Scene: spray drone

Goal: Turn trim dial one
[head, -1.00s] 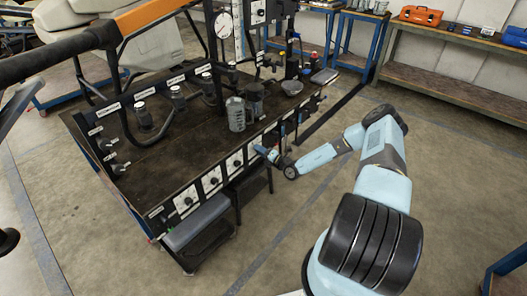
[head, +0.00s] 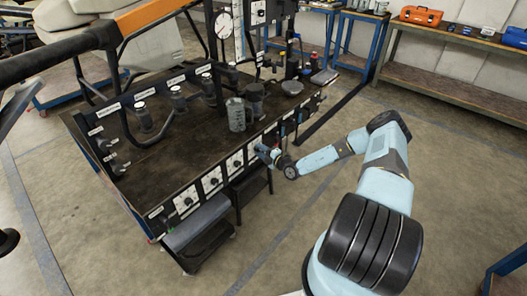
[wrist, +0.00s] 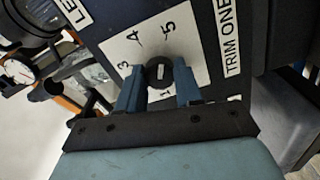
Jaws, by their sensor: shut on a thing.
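Trim dial one is a black round knob (wrist: 159,73) with a pale mark on top. It sits on a white number plate (wrist: 122,47) where the figures 1, 3, 4 and 5 show. A label (wrist: 229,32) reading TRIM ONE stands beside it in the wrist view. My gripper (wrist: 160,88) has its two blue fingers on either side of the knob and is shut on it. In the head view my gripper (head: 263,152) is at the front panel of the dark bench (head: 150,170), and it covers the knob there. Which figure the mark points to is unclear.
More dial plates (head: 212,180) run along the front panel to the left of my gripper. A clear jar (head: 236,115) and a dark canister (head: 255,95) stand on the bench just behind. The floor (head: 300,240) in front is open.

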